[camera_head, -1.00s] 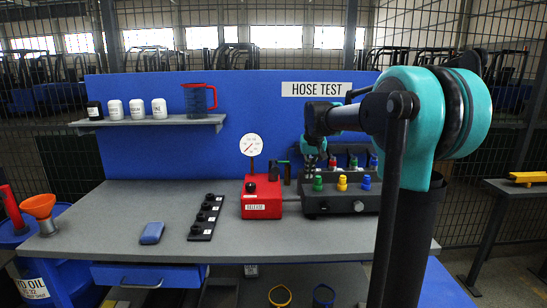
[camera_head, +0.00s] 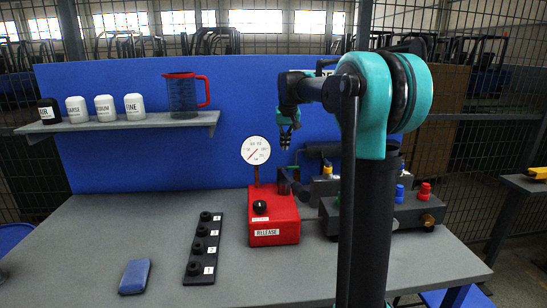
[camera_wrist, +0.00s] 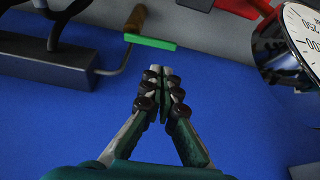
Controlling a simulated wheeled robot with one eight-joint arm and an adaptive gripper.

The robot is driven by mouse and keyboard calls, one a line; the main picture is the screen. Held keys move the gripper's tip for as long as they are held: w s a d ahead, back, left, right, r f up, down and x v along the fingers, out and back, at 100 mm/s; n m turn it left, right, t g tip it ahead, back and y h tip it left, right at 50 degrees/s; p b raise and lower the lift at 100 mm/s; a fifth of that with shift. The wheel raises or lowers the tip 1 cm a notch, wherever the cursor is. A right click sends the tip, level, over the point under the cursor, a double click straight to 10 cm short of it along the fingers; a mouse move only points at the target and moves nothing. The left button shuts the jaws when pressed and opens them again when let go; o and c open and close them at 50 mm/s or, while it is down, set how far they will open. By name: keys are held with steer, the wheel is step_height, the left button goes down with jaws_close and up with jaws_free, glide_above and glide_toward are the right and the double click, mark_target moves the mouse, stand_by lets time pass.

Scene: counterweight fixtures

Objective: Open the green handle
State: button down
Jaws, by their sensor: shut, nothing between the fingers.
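The green handle (camera_wrist: 150,41) shows in the wrist view as a flat green bar on a bent metal rod. The rod runs from a dark grey block (camera_wrist: 45,78) at the upper left, and a brown grip stands at the bar. In the head view a small green piece (camera_head: 293,168) shows just below my gripper, partly hidden. My gripper (camera_wrist: 160,72) is shut and empty in front of the blue back panel, apart from the green handle. In the head view my gripper (camera_head: 284,147) hangs above and right of the red release box (camera_head: 272,220).
A round gauge (camera_head: 257,150) stands close left of my gripper; its dial (camera_wrist: 306,38) shows at the wrist view's right. A valve block (camera_head: 407,212) with coloured knobs is at right, partly behind my arm. A black button strip (camera_head: 204,246) and blue block (camera_head: 135,276) lie on the grey table.

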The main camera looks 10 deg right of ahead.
steer(key=x, duration=0.6)
steer(key=w+x, duration=0.1)
steer(key=x, duration=0.3)
steer(key=shift+a, duration=0.15)
